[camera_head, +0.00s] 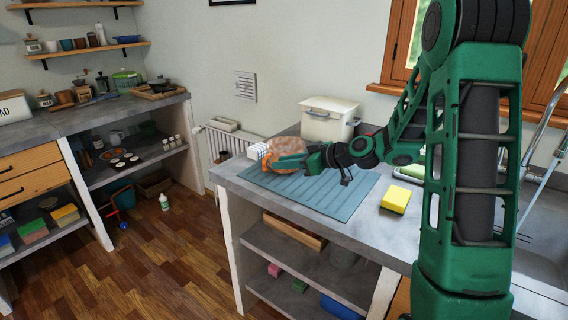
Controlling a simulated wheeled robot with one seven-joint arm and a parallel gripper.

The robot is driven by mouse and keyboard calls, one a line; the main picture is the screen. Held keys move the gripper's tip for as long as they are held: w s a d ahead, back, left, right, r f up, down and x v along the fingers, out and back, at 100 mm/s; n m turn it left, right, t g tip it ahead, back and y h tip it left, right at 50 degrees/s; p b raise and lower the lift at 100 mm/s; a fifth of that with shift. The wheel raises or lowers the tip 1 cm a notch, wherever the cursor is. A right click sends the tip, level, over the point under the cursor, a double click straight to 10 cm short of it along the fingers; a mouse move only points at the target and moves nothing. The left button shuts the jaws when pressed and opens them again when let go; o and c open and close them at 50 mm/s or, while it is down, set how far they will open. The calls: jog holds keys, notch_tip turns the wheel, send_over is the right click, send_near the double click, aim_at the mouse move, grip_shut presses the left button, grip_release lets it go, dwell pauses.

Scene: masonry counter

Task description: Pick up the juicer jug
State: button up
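My gripper (291,161) reaches left over the ribbed blue-grey mat (328,195) on the near counter. Its end is at a rounded orange-brown object (291,148), which is partly covered by the gripper. A small white, grid-marked piece (257,151) shows at the left of that object. I cannot tell whether either one is the juicer jug, or whether the fingers are open or closed on anything. On the far left counter stands a green-and-clear container (126,79); its kind is too small to tell.
A cream lidded box (328,118) stands behind the mat against the wall. A yellow sponge (396,199) lies right of the mat. The counter's front edge is close to the mat. A radiator (220,143) is left of the counter.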

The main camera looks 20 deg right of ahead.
aim_at(264, 165)
jog(key=x, duration=0.8)
jog(key=shift+s+a, duration=0.15)
grip_shut()
